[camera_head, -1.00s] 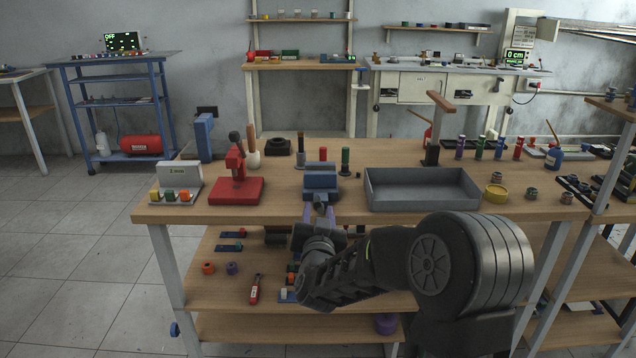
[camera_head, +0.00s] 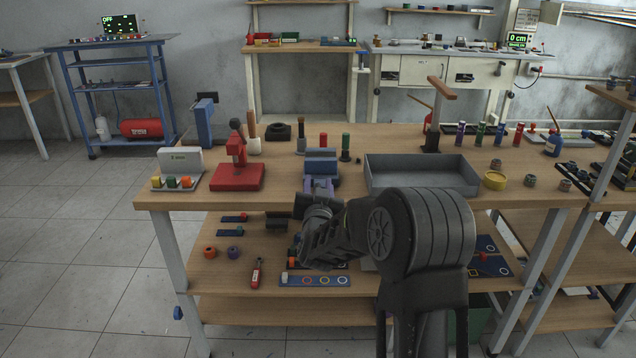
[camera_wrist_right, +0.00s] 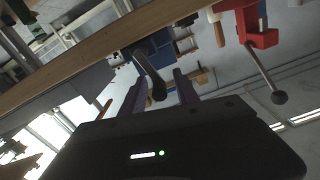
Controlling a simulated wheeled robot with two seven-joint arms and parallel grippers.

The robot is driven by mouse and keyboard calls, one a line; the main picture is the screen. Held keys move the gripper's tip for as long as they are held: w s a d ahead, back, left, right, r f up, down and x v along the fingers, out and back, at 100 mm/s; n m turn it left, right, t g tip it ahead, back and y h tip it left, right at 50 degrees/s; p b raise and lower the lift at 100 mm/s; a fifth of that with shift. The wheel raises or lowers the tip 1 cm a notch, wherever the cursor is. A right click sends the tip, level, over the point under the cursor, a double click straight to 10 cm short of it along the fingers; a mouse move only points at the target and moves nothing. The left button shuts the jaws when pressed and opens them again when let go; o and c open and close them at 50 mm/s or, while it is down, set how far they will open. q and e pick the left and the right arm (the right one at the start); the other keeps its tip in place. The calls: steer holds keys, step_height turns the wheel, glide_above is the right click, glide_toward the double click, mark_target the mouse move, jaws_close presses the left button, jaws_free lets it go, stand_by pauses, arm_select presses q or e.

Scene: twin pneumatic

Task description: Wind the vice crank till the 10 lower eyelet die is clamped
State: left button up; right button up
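The blue vice (camera_head: 321,160) stands at the front edge of the bench top. Its dark crank (camera_wrist_right: 157,84) shows in the right wrist view, with its handle between my right gripper's fingers. My right gripper (camera_head: 320,186) is at the front of the vice. It also shows in the right wrist view (camera_wrist_right: 158,84), with two purple fingers apart and a gap on each side of the handle. I cannot make out the 10 lower eyelet die in the vice. My left gripper is not in view.
A red press (camera_head: 237,174) and a box with coloured buttons (camera_head: 180,169) stand left of the vice. A grey tray (camera_head: 421,187) is close on its right. Red-topped (camera_head: 323,140) and green-topped (camera_head: 346,146) posts stand behind it. A lower shelf (camera_head: 215,275) holds small parts.

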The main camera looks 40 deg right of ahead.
steer(key=shift+w+d, duration=0.45)
steer(key=shift+w, duration=0.1)
jaws_close()
